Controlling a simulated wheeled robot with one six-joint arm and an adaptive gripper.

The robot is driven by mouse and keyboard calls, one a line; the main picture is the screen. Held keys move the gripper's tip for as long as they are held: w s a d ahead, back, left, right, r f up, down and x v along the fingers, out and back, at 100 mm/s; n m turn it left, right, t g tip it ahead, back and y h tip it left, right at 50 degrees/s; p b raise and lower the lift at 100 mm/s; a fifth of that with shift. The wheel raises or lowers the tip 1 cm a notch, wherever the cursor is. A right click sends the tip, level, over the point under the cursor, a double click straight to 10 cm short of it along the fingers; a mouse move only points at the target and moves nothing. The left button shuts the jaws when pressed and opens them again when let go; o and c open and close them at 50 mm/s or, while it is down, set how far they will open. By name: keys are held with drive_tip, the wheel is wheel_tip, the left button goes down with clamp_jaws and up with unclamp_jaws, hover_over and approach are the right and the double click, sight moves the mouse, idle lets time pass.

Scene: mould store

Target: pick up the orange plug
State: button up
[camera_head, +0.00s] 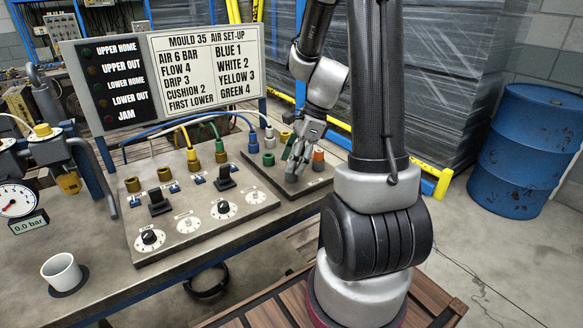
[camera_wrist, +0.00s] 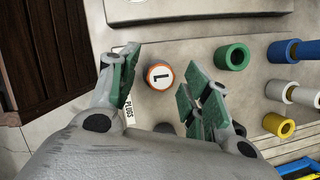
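The orange plug (camera_head: 318,157) stands on the right part of the metal bench plate, just right of my gripper's fingers in the head view. In the wrist view the orange plug (camera_wrist: 159,76) shows a white top marked 1 inside an orange rim. My gripper (camera_head: 293,170) is over the plate, pointing down. In the wrist view its green-padded fingers (camera_wrist: 160,72) are spread, one on the left and one on the right of the plug, with visible gaps to both. The gripper is open and holds nothing. I cannot tell the fingertips' height relative to the plug.
A green fitting (camera_wrist: 231,57), a white fitting (camera_wrist: 278,91) and a yellow fitting (camera_wrist: 278,125) stand right of the fingers. A PLUGS label (camera_wrist: 129,112) lies beside the left finger. The sign board (camera_head: 205,72), control panel (camera_head: 190,215) and white cup (camera_head: 61,271) are further left.

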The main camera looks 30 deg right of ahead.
drive_tip(key=c, duration=0.9)
drive_tip(key=shift+r, duration=0.1)
